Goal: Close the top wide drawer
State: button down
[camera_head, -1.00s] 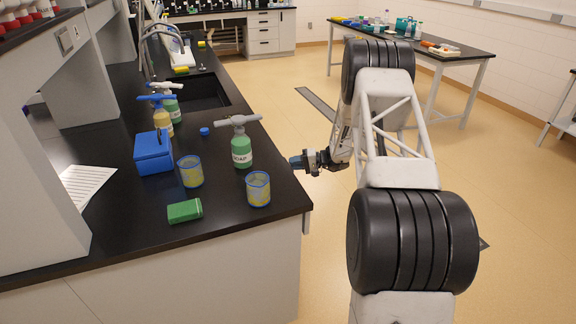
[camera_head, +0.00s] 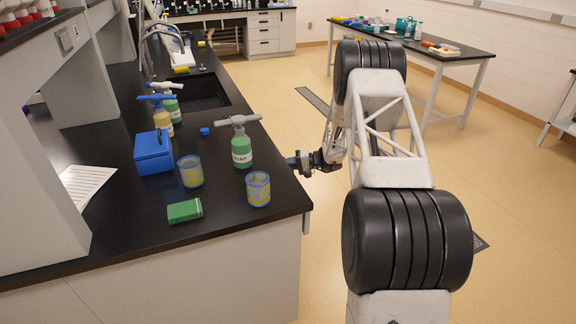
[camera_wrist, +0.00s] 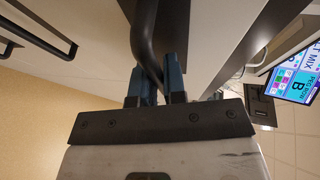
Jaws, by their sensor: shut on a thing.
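In the wrist view my gripper (camera_wrist: 157,84) has its two blue fingers on either side of a dark curved bar handle (camera_wrist: 147,40), shut on it. The handle belongs to a pale front (camera_wrist: 105,22) under the bench; whether this is the top wide drawer, and how far it stands out, I cannot tell. In the head view my gripper (camera_head: 294,163) is at the right edge of the black-topped bench (camera_head: 120,235), just below the top. The drawer fronts are hidden there by the bench top and the viewing angle.
Another dark handle (camera_wrist: 38,32) shows in the wrist view.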

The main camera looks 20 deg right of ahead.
jog(key=shift+a, duration=0.1)
jog(key=shift+a, duration=2.15)
jog(key=c, duration=1.5)
grip_release()
jog(key=shift+a, duration=0.1)
jog(key=shift+v, duration=4.05)
